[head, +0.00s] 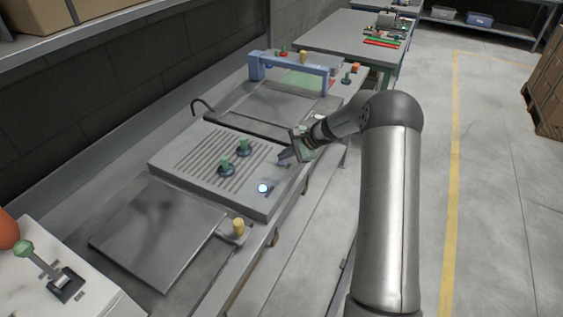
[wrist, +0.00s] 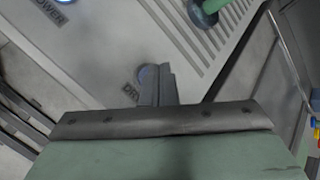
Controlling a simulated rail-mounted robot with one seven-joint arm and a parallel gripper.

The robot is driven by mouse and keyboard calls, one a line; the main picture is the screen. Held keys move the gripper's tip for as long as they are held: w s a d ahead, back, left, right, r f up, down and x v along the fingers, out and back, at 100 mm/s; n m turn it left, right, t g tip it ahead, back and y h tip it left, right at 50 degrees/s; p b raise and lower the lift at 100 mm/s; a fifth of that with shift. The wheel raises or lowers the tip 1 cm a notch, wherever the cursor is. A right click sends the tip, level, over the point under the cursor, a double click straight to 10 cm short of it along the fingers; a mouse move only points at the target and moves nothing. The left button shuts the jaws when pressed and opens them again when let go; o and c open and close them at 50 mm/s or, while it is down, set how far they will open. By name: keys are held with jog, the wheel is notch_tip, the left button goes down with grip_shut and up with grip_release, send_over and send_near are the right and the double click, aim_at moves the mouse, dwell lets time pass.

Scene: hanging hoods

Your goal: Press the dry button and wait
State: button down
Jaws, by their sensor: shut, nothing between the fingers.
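The dry button (wrist: 146,73) is a small blue round button beside a "DRY" label (wrist: 131,94) in the wrist view. My gripper (wrist: 162,70) is shut with nothing in it, and its fingertips overlap the button's right part. I cannot tell whether they touch or press it. In the head view my gripper (head: 283,157) is low over the right part of the grey ribbed panel (head: 190,150) and hides most of the button. A lit button (head: 264,188) glows white-blue nearer the front edge; the wrist view shows it by a "POWER" label (wrist: 47,13).
A flat grey plate (head: 160,232) and a yellow knob (head: 238,227) lie nearer. Behind is a sunken tray with a blue arched frame (head: 295,62). Floor to the right is open.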

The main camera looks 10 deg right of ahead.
aim_at(285, 163)
jog(key=shift+r, duration=0.25)
jog(key=shift+r+p, duration=1.3)
jog(key=shift+r, duration=1.15)
jog(key=s+a+r+n+g+h, duration=0.15)
jog(key=s+r+n, duration=0.3)
jog(key=s, duration=0.45)
jog(key=s+a+r+n+g+h, duration=0.1)
jog(key=s+a+r+n+h, duration=0.3)
jog(key=s, duration=0.6)
jog(key=s+d+r+n+h, duration=0.1)
jog(key=s+d+n, duration=0.1)
jog(key=s, duration=1)
jog(key=s+d+r+n+h, duration=0.1)
jog(key=s+d+n, duration=0.1)
jog(key=s, duration=1)
jog(key=shift+d+r+n+g+h, duration=0.15)
jog(key=shift+r+n+g+h, duration=0.15)
jog(key=shift+n, duration=0.55)
